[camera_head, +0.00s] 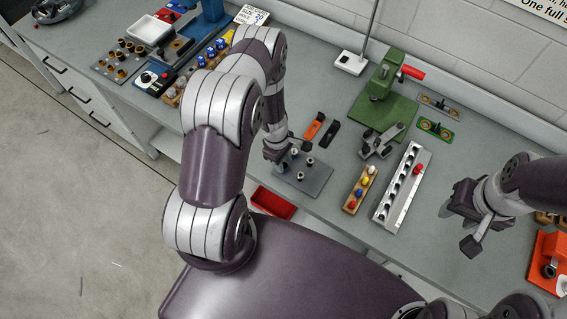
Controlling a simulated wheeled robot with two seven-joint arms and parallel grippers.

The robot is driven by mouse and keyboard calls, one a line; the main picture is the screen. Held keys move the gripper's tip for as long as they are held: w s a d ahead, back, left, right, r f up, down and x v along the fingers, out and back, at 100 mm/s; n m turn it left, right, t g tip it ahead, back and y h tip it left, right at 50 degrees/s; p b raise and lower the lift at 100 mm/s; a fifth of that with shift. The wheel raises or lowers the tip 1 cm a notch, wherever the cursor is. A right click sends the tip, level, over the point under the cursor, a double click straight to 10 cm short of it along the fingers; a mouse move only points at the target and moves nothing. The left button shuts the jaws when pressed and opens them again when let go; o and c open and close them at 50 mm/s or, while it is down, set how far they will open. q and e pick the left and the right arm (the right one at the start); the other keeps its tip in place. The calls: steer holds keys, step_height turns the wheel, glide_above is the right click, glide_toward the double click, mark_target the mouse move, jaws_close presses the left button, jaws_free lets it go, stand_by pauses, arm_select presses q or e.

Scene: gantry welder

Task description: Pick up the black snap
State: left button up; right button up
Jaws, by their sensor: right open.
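A small black piece (328,134) lies flat on the grey bench beside a similar orange piece (314,125); it looks like the black snap, though it is too small to be sure. My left gripper (276,152) is just left of both pieces, at the upper left edge of a grey plate (317,184) with several small dark pegs. Its fingers are small and partly hidden, so I cannot tell whether they are open. My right gripper (460,228) is open and empty above the bench at the right, well away from the black piece.
A green press (381,105) with a red handle stands behind, right of the black piece. A wooden block with coloured knobs (359,190) and a long white holed rack (402,187) lie right of the plate. A red bin (272,204) is below the front edge.

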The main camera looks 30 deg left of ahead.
arm_select(q)
steer(key=shift+d, duration=0.2)
jaws_close()
steer(key=shift+a+r, duration=0.1)
